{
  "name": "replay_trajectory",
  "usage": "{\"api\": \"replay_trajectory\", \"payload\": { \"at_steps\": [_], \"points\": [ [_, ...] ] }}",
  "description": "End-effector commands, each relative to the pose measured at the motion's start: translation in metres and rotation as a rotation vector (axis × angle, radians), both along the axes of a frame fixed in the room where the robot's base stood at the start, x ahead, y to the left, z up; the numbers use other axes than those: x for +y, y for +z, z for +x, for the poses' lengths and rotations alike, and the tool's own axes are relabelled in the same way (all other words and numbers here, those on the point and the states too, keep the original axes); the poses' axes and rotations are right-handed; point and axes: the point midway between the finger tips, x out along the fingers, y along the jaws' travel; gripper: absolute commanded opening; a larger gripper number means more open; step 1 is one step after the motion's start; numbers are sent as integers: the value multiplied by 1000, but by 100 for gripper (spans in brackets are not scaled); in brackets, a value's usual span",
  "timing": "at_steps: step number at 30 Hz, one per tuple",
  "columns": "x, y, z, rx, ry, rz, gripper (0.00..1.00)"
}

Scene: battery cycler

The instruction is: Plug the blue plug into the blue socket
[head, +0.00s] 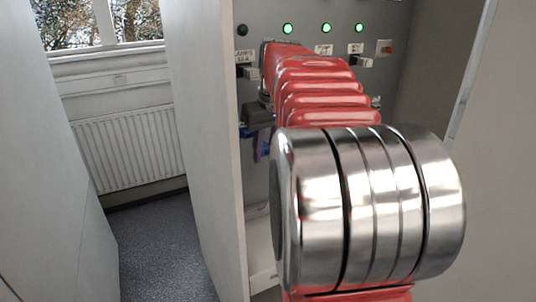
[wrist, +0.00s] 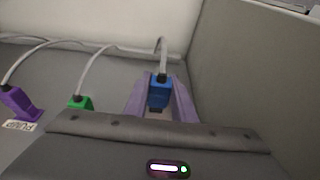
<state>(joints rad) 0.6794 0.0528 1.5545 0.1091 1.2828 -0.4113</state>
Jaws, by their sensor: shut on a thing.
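In the wrist view the blue plug (wrist: 159,90) sits between the two purple fingers of my gripper (wrist: 160,100), which is shut on it. A grey cable leaves the top of the plug and curves left. In the head view my gripper (head: 262,146) shows partly as a purple piece beside the grey panel, mostly behind my red and metal arm. A small blue piece (head: 246,131) shows just left of it; I cannot tell whether it is a plug or a socket. I cannot make out the blue socket in either view.
A green plug (wrist: 80,102) and a purple plug (wrist: 20,102) with grey cables are to the left in the wrist view. A grey wall (wrist: 240,80) rises close on the right. The panel (head: 258,12) carries green lights and switches. A pale cabinet side (head: 205,150) stands left of the arm.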

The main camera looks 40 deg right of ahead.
Motion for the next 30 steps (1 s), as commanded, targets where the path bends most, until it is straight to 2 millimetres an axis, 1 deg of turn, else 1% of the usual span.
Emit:
{"api": "replay_trajectory", "payload": {
  "at_steps": [6,12,18,30],
  "points": [
    [-5,0,15,0,0,0,11],
    [-8,0,26,0,0,0,11],
    [-9,0,30,0,0,0,11],
    [-9,0,30,0,-1,0,11]
  ]
}}
